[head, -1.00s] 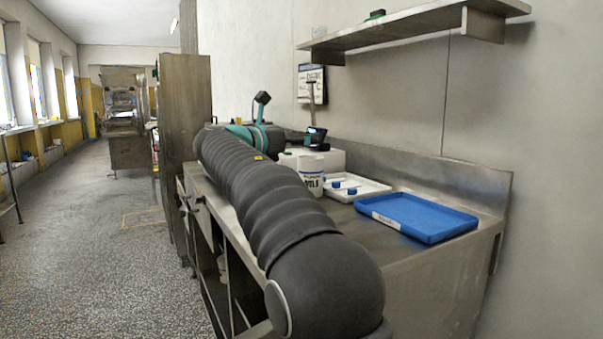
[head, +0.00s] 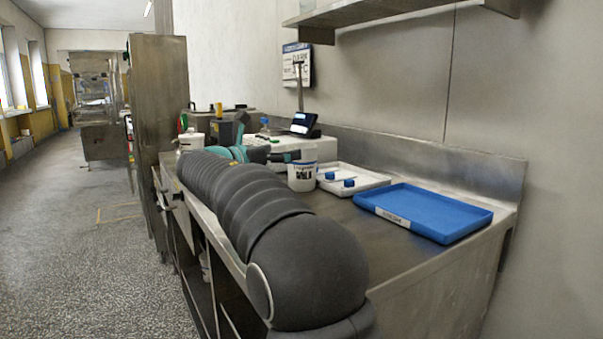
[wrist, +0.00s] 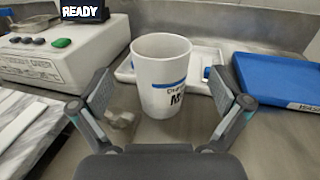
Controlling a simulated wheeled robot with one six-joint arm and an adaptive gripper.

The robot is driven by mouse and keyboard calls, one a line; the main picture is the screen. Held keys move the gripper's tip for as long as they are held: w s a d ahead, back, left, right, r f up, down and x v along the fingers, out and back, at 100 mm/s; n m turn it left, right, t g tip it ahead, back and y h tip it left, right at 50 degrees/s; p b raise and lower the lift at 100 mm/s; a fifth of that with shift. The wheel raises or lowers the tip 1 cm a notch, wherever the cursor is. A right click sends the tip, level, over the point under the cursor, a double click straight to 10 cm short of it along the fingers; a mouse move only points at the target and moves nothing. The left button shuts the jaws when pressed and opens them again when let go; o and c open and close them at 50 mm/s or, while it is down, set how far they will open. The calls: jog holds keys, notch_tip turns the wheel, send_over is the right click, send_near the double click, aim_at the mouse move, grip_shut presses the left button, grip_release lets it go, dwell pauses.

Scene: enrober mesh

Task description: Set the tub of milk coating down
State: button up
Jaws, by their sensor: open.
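The tub of milk coating (head: 301,175) is a white tub with a blue band and dark lettering. It stands upright on the steel bench, in front of the white tray. In the wrist view the tub (wrist: 161,80) is between the spread fingers of my gripper (wrist: 161,105), with a gap on each side. My gripper is open and not holding it.
A blue tray (head: 424,212) lies to the right of the tub on the steel bench (head: 400,262). A white tray (head: 362,184) with blue-capped items sits behind the tub. A white machine (wrist: 62,48) with a READY display stands at left. A shelf (head: 385,12) hangs above.

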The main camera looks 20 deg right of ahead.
aim_at(312, 145)
jog(key=shift+x, duration=3.55)
jog(key=shift+r, duration=0.15)
jog(key=c, duration=1.7)
